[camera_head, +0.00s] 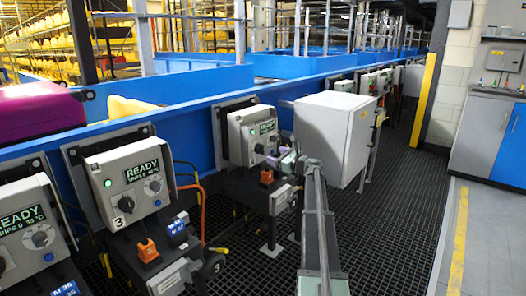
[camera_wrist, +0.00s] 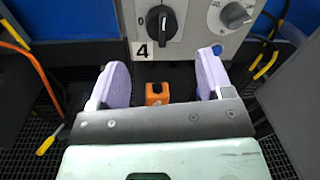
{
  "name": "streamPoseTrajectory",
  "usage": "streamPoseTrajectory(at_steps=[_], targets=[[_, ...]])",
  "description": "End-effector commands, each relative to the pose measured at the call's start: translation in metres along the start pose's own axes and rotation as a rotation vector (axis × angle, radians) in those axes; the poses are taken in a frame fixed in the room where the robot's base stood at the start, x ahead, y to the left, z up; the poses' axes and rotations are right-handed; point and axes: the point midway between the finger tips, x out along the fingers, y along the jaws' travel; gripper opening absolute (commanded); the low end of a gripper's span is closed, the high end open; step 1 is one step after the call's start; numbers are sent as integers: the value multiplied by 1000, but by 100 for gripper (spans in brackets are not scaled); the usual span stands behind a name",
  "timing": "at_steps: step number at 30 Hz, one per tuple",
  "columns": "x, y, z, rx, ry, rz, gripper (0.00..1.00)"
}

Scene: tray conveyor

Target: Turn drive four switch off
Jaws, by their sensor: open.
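The drive four box (camera_head: 238,145) is a light grey control unit with a lit green display, on the blue conveyor side in the head view. In the wrist view its black rotary switch (camera_wrist: 162,22) is at the top centre, above the label "4" (camera_wrist: 141,49). In the head view my gripper (camera_head: 289,162) is just right of the box.
An orange block (camera_wrist: 157,95) sits below the box, between my fingers in the picture. A grey dial (camera_wrist: 235,15) is right of the switch. A large pale cabinet (camera_head: 325,130) stands close on the right. Drive three's box (camera_head: 125,180) is to the left. Cables hang between units.

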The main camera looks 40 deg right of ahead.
Motion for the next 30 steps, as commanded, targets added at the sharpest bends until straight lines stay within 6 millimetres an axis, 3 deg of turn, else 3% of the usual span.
streamPoseTrajectory(at_steps=[3,9,13,21,30], targets=[[31,-1,0,-1,0,3,73],[74,-1,0,-2,0,2,73],[86,0,0,-2,0,2,73],[88,0,0,-3,1,1,71],[88,0,0,-3,1,1,25]])
